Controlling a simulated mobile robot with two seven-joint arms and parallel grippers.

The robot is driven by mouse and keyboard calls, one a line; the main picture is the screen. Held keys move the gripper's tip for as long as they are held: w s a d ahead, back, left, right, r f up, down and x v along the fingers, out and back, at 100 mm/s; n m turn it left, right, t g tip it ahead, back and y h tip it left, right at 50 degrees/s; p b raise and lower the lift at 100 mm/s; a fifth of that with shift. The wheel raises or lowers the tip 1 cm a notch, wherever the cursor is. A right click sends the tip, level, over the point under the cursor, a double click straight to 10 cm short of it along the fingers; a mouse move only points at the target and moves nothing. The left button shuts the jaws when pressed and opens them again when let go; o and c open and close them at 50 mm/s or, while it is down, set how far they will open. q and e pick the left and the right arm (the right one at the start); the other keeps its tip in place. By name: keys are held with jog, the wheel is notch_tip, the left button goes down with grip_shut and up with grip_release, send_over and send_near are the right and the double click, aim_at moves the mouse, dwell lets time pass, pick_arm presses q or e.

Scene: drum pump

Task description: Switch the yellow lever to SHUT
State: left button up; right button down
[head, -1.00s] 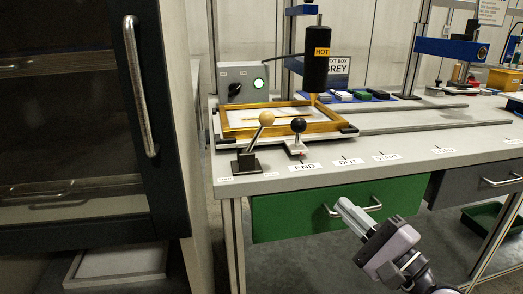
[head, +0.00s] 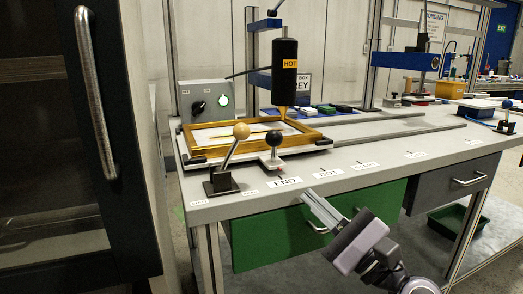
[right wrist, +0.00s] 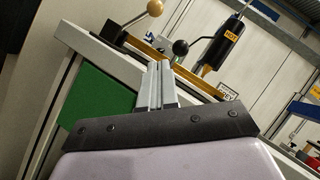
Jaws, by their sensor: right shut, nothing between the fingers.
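The yellow lever (head: 231,152) stands on a black bracket (head: 221,182) at the bench's front left corner. Its pale yellow ball knob leans up and to the right in the head view. Two small labels lie by the bracket, too small to read surely. The yellow knob (right wrist: 155,8) is at the top edge of the right wrist view. My right gripper (head: 306,194) is shut and empty, in front of the bench edge near the END label, right of the lever and apart from it. Its closed fingers (right wrist: 160,66) point toward the bench. My left gripper is not in view.
A black-knobbed lever (head: 273,150) stands just right of the yellow one. Behind them are a wooden frame (head: 318,132), a black HOT cylinder (head: 284,75) and a grey control box (head: 205,103). A dark cabinet with a handle (head: 97,95) stands close at left. A green drawer (head: 265,240) is below.

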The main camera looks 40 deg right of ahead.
aim_at(232, 148)
jog(key=p+x, duration=0.3)
jog(key=x, duration=0.1)
jog(key=p+x, duration=0.3)
jog(key=x, duration=0.2)
jog(key=shift+w+a+r+p, duration=0.1)
jog(key=shift+w+r+p, duration=0.05)
jog(key=shift+r+p, duration=0.2)
jog(key=shift+w+a+r+p, duration=0.5)
jog(key=shift+r+p, duration=0.2)
jog(key=shift+p, duration=0.1)
jog(key=shift+a+r+p, duration=0.25)
jog(key=shift+p, duration=0.05)
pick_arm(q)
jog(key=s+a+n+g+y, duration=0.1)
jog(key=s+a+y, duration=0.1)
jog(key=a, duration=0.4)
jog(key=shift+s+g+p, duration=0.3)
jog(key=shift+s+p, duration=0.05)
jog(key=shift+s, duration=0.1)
pick_arm(e)
jog(key=shift+w+a+r, duration=0.3)
jog(key=shift+w+a, duration=0.05)
jog(key=shift+a, duration=0.1)
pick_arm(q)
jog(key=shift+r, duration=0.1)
pick_arm(e)
jog(key=shift+r, duration=0.1)
